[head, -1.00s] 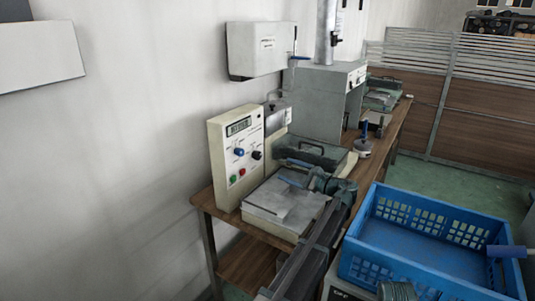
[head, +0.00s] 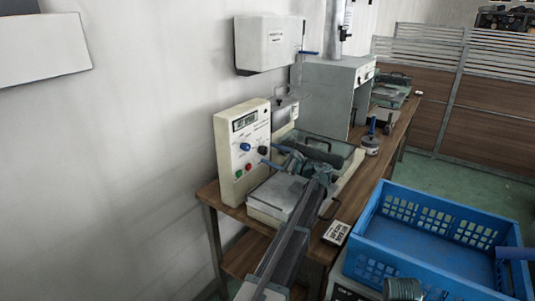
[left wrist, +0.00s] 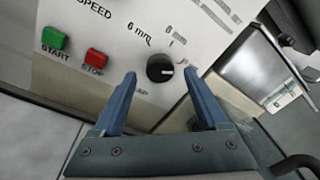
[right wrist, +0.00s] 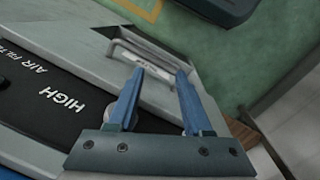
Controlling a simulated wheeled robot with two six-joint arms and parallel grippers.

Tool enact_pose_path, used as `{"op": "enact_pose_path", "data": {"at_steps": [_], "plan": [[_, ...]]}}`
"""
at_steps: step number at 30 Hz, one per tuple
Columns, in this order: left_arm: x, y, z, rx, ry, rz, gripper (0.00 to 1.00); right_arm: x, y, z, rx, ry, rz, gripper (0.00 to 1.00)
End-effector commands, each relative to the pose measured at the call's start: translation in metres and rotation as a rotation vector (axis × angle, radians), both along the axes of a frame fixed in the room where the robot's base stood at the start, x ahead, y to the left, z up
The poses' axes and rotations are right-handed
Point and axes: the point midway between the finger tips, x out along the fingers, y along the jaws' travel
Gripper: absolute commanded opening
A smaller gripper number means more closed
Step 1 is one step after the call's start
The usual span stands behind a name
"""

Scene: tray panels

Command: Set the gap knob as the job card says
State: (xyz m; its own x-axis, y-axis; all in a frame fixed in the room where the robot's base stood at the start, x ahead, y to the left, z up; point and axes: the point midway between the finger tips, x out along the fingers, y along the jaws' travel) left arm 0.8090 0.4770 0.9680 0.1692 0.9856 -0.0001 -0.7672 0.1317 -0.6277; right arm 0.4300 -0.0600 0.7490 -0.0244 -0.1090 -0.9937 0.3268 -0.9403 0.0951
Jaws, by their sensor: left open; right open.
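The black gap knob (left wrist: 160,68) sits on the cream control panel (head: 228,180), with a white mark pointing right in the left wrist view. In the head view the left gripper (head: 269,156) is close to the panel. A small card (head: 336,232) lies at the bench's front edge, its text too small to read. My right gripper (right wrist: 160,72) is open and empty, away from the panel.
A blue knob (head: 245,147), green START button (left wrist: 55,39) and red STOP button (left wrist: 95,62) are nearby on the panel. A grey plate (head: 270,200) lies before it. A blue crate (head: 440,270) stands at right. A metal handle (right wrist: 135,50) is near my right gripper.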

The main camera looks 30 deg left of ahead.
Motion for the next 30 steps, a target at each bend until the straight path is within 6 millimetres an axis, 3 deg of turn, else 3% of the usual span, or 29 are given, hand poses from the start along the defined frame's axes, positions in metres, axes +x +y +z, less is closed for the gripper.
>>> {"op": "enact_pose_path", "data": {"at_steps": [6,17,30], "plan": [[0.003,0.019,0.000,-0.001,0.000,0.001,0.76,0.000,0.000,0.000,0.000,0.000,0.000,0.50],[0.004,0.022,0.000,0.000,0.000,0.000,0.76,0.000,0.000,0.000,0.000,0.000,0.000,0.50],[0.004,0.021,0.000,0.000,0.000,0.000,0.00,0.000,0.000,0.000,0.000,0.000,0.000,0.50]]}}
